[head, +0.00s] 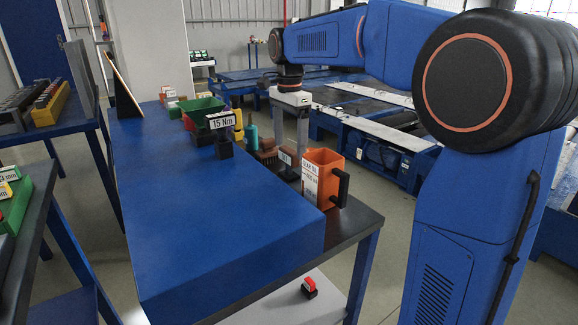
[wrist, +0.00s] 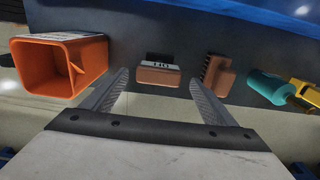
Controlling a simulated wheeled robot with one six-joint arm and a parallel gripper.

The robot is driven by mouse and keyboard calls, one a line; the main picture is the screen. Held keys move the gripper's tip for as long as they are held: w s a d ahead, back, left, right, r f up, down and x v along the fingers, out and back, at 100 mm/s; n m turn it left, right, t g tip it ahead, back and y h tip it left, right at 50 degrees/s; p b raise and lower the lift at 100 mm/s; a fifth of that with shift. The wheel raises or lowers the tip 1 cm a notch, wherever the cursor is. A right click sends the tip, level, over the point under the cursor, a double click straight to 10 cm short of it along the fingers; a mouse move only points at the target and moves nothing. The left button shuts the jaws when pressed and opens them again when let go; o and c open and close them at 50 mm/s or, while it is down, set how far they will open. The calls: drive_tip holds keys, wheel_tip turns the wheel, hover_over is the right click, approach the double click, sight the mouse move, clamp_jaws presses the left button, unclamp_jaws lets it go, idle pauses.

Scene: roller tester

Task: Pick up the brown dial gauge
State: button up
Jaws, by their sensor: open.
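My gripper (wrist: 160,77) is open, with its two fingers apart and nothing held between them. In the wrist view a small brown block with a white label (wrist: 158,76) lies ahead, framed between the fingertips. A brown piece with a toothed edge (wrist: 214,76) lies just right of the right fingertip. I cannot tell for sure which of these two is the brown dial gauge. In the head view the gripper (head: 302,143) points down over the right edge of the blue bench, close to the labelled brown block (head: 287,159). The toothed brown piece (head: 266,151) is behind it.
An orange jug (head: 325,172) with a black handle stands close in front of the gripper; it is left in the wrist view (wrist: 60,65). A teal cylinder (head: 251,136), a green bin (head: 201,106) and a "15 Nm" sign (head: 220,120) are farther back.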

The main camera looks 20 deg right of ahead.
sight(289, 149)
drive_tip(key=shift+s+a+f, duration=0.1)
drive_tip(key=shift+s+f, duration=0.05)
drive_tip(key=shift+f, duration=1.65)
drive_tip(key=shift+c, duration=0.6)
drive_tip(key=c, duration=1.3)
drive_tip(key=shift+o, duration=0.2)
drive_tip(key=shift+r, duration=5)
